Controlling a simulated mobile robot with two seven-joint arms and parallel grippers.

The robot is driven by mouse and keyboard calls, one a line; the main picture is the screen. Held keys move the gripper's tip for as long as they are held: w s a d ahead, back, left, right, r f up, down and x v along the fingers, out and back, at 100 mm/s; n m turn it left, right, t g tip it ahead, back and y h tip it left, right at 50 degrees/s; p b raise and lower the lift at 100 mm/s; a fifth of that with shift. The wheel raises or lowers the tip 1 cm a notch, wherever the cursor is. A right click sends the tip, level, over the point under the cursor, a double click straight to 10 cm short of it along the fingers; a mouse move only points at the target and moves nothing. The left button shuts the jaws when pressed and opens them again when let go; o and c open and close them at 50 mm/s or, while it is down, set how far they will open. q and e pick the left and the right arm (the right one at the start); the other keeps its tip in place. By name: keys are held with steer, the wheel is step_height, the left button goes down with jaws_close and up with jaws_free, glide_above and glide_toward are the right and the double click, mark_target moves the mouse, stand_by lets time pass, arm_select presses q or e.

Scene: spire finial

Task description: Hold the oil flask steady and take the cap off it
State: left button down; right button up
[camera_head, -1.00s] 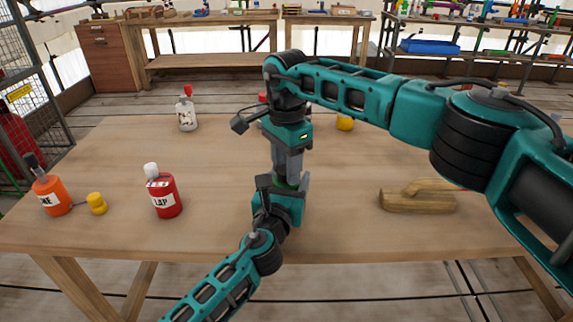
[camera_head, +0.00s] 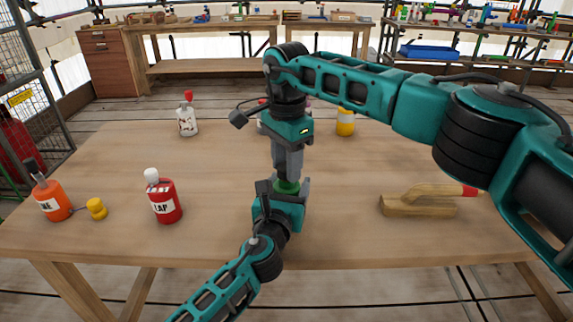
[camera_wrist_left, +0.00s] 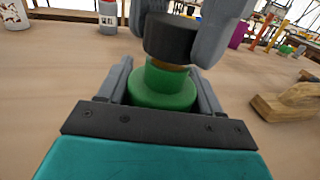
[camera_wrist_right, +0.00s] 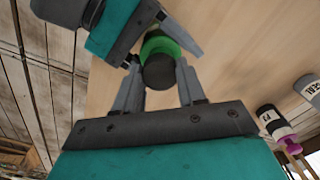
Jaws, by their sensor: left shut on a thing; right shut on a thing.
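The green oil flask (camera_head: 288,187) stands upright near the table's front middle. Its green body (camera_wrist_left: 163,92) is mostly hidden by my grippers in the head view. My left gripper (camera_head: 284,192) is shut on the body from the front, one finger on each side. The black cap (camera_wrist_left: 170,38) is at the top of the flask; it also shows in the right wrist view (camera_wrist_right: 158,71). My right gripper (camera_head: 289,178) points down from above and is shut on the cap. A thin brownish band shows between cap and green neck; I cannot tell whether they touch.
A red bottle (camera_head: 164,202), an orange bottle (camera_head: 52,204) and a yellow piece (camera_head: 96,208) are at left. A white bottle (camera_head: 187,122) and a yellow bottle (camera_head: 345,123) stand farther back. A wooden float (camera_head: 418,205) lies at right. The table between is clear.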

steer(key=shift+r, duration=2)
arm_select(q)
steer(key=shift+c, duration=0.5)
jaws_free()
